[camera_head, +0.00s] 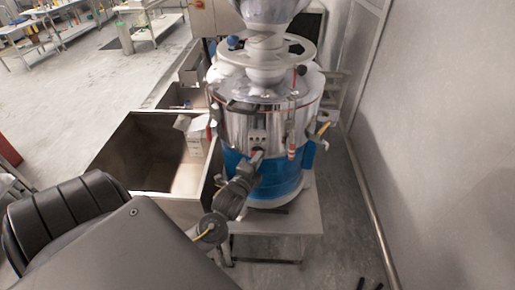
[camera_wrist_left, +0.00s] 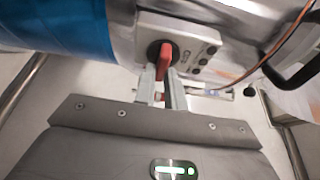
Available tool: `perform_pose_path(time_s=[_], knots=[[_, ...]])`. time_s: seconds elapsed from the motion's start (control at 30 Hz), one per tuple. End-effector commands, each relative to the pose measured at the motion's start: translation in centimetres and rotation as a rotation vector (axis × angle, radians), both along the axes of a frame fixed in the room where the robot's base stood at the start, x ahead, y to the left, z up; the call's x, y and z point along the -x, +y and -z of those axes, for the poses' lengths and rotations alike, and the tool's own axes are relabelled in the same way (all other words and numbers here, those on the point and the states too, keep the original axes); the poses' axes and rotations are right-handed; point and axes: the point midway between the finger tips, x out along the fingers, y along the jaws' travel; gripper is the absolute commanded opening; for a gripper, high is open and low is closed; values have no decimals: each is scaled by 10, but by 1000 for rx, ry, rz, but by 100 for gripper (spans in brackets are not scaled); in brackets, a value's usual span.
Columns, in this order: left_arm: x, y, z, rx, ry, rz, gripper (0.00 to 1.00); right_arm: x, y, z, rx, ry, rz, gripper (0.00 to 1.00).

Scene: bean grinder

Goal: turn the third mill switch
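The mill (camera_head: 265,125) is a steel drum with a blue band and a hopper on top. A grey switch box (camera_wrist_left: 192,48) on its side carries a red rotary switch (camera_wrist_left: 165,55) on a black round base. In the head view the switch area is partly hidden by my left gripper (camera_head: 257,157), which reaches the front of the mill. In the left wrist view my left gripper's (camera_wrist_left: 161,80) two fingers are close together, one on each side of the red switch handle, and appear to hold it. Two dark tips (camera_head: 370,284) at the bottom edge may belong to my right gripper.
A large open steel bin (camera_head: 125,160) stands left of the mill, with a white box (camera_head: 197,135) at its inner right side. The mill stands on a low metal stand (camera_head: 295,222). A grey wall (camera_head: 440,130) runs along the right, with free floor before it.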

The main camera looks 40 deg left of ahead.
Motion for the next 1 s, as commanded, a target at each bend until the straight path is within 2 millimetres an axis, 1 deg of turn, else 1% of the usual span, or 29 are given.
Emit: perform_pose_path(time_s=[0.03, 0.13, 0.17, 0.47, 0.57, 0.67, 0.8, 1.0], knots=[[0, 0, 0, 0, 1, 0, 19, 0, 0, 0, 0, 0, 0, 47], [0, 0, 0, 0, 0, 0, 32, 0, 0, 0, 0, 0, 0, 47], [0, 0, 0, 0, 0, 0, 33, 0, 0, 0, 0, 0, 0, 47], [3, -1, 1, 1, 1, 0, 33, 0, 0, 2, 0, 0, 0, 47], [12, -3, 3, 3, -1, 0, 33, 0, 0, 7, 0, 0, 0, 47], [30, -8, 4, 3, 0, 1, 33, 0, 0, 15, 0, 0, 0, 47], [58, -15, 5, 3, 1, 0, 33, 0, 0, 26, 0, 0, 0, 47], [90, -24, 3, 3, 1, 1, 33, 0, 1, 37, -1, 0, 0, 47]])
